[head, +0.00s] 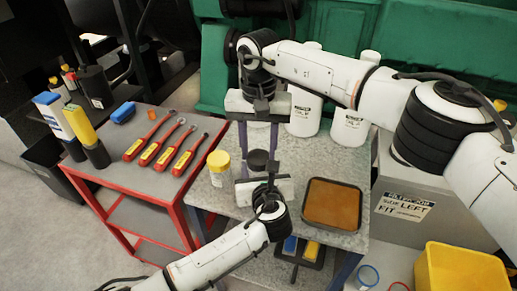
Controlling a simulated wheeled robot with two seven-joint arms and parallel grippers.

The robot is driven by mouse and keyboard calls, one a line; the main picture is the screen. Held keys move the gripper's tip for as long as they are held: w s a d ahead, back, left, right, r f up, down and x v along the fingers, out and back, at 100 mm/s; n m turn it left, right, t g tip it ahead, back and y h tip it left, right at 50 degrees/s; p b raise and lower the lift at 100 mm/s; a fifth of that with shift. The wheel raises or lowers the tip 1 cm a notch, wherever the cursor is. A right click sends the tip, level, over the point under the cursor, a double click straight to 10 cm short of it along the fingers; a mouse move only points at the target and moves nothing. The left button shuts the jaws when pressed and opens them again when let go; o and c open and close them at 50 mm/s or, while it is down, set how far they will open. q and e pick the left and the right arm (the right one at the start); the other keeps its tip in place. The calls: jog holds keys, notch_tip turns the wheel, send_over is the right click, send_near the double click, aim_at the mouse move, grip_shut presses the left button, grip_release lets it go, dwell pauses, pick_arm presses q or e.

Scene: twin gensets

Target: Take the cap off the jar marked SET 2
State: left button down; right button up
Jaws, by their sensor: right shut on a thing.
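My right gripper (258,150) reaches down from the back over the grey table. Its two long fingers stand on either side of a round dark cap (258,158), and it is shut on this cap. My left gripper (262,182) comes in from below, close in front of the cap. Its palm hides whatever is under the cap, and its fingers cannot be made out. A white jar with a yellow cap (219,166) stands just left of the grippers. Two white labelled containers (304,118) (348,130) stand behind, to the right. I cannot read SET 2 on any label.
A brown-filled tray (332,205) lies on the grey table (300,165) at right. A grey box (405,205) and a yellow bin (462,272) are at right. Green machinery (212,65) closes off the back.

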aim_at(258, 156)
jog(key=shift+o, duration=0.2)
jog(key=shift+r, duration=2)
pick_arm(q)
jog(key=c, duration=0.9)
grip_release()
